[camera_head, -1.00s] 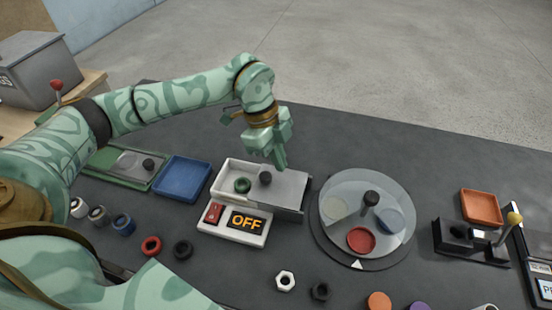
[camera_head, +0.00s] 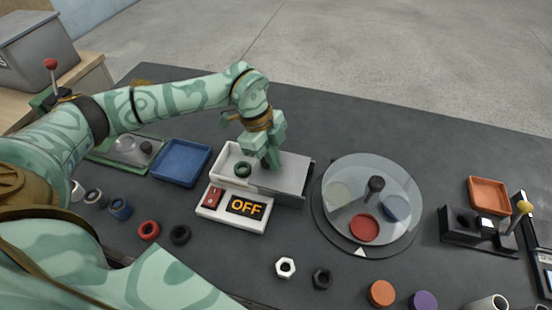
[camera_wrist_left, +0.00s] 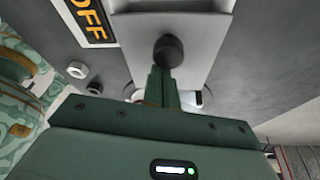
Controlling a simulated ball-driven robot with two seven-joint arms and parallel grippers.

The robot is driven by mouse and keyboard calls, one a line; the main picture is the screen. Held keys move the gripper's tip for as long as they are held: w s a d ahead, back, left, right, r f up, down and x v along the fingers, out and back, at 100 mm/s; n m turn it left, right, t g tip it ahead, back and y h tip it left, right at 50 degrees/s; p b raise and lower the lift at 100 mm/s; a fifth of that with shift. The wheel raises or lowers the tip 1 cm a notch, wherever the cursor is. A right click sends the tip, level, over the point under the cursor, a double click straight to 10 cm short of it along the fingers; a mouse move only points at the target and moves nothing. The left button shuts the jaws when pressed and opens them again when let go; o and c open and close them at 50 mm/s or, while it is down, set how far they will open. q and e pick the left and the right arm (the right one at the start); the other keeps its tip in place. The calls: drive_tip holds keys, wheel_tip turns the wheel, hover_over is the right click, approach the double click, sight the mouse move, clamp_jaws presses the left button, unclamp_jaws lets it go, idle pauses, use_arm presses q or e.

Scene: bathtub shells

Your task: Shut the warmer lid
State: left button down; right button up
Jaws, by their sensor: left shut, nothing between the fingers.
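The warmer (camera_head: 213,215) is a white box with a red switch and a sign reading OFF. Its grey sliding lid (camera_head: 292,176) is slid to the right, so the left part is open and a green ring (camera_head: 243,170) shows inside. My right gripper is not in view.
A blue tray (camera_head: 181,162) stands left of the warmer. A turntable with a clear cover (camera_head: 345,175) stands close on its right. Rings and nuts lie along the front, including a red ring (camera_head: 149,230). The dark table behind the warmer is clear.

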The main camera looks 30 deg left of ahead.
use_arm(q)
drive_tip(key=shift+a, duration=0.1)
drive_tip(key=s+a+p, duration=0.1)
drive_tip(key=a, duration=0.2)
drive_tip(key=a+p, duration=0.1)
drive_tip(key=a, duration=0.2)
drive_tip(key=s+a+p, duration=0.1)
drive_tip(key=a+p, duration=0.1)
drive_tip(key=a, duration=0.2)
drive_tip(key=shift+s+r, duration=0.1)
drive_tip(key=shift+s, duration=0.25)
drive_tip(key=shift+a, duration=0.2)
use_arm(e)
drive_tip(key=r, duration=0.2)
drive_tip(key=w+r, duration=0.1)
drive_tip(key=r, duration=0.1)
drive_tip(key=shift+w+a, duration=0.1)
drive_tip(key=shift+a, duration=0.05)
use_arm(q)
drive_tip(key=shift+a, duration=0.1)
